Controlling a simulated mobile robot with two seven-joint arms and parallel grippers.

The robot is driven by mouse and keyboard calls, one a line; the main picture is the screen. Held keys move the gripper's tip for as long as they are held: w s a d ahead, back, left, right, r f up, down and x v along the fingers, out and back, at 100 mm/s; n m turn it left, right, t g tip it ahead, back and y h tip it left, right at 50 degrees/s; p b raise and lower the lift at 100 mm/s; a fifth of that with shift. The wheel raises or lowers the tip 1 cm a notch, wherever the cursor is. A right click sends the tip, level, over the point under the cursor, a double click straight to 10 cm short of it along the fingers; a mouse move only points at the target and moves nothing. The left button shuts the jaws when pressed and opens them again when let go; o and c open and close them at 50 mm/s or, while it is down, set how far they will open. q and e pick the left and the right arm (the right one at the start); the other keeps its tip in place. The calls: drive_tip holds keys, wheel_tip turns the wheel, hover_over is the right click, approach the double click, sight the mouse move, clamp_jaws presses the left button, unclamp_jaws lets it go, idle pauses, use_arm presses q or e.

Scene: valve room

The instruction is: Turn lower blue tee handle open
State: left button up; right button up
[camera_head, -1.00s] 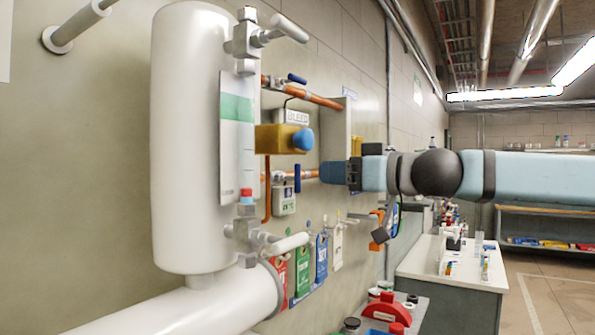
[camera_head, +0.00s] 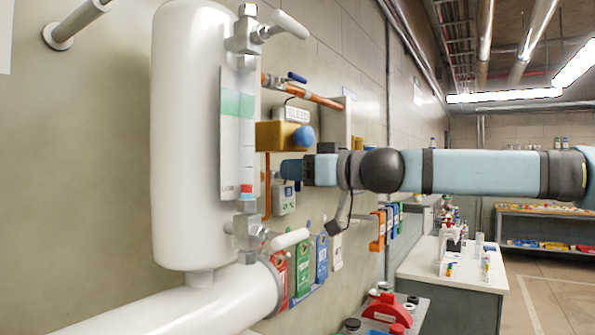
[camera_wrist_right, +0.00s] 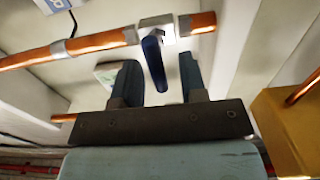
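The lower blue tee handle (camera_wrist_right: 153,62) hangs from a silver valve (camera_wrist_right: 160,30) on a copper pipe (camera_wrist_right: 100,42) in the right wrist view. My right gripper (camera_wrist_right: 160,60) is open, with one dark finger on each side of the handle and gaps visible on both sides. In the head view my right gripper (camera_head: 291,169) reaches in from the right and hides the lower handle. The upper blue handle (camera_head: 297,77) shows on the upper copper pipe (camera_head: 320,97). My left gripper is in neither view.
A large white tank (camera_head: 192,140) stands left of the gripper. A yellow box with a blue knob (camera_head: 304,137) sits just above it. Hanging tags (camera_head: 303,268) are below. A white-topped bench (camera_head: 445,270) stands at the right, with open floor beyond.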

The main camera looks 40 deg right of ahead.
drive_tip(key=shift+c, duration=0.5)
clamp_jaws()
drive_tip(key=shift+n, duration=0.4)
drive_tip(key=n, duration=0.2)
drive_tip(key=n+b, duration=0.1)
drive_tip(key=shift+a+f+n, duration=0.1)
drive_tip(key=shift+a+n, duration=0.15)
drive_tip(key=shift+n, duration=0.05)
drive_tip(key=n, duration=0.3)
drive_tip(key=n+b, duration=0.1)
drive_tip(key=shift+s+a+f+n, duration=0.15)
drive_tip(key=shift+a+n, duration=0.1)
drive_tip(key=shift+n, duration=0.05)
drive_tip(key=n, duration=0.1)
drive_tip(key=n+b, duration=0.1)
drive_tip(key=n, duration=0.2)
drive_tip(key=shift+a+f, duration=0.1)
drive_tip(key=shift+f, duration=0.15)
drive_tip(key=shift+f+n+b, duration=0.2)
drive_tip(key=shift+n+b, duration=0.65)
drive_tip(key=shift+n, duration=1.65)
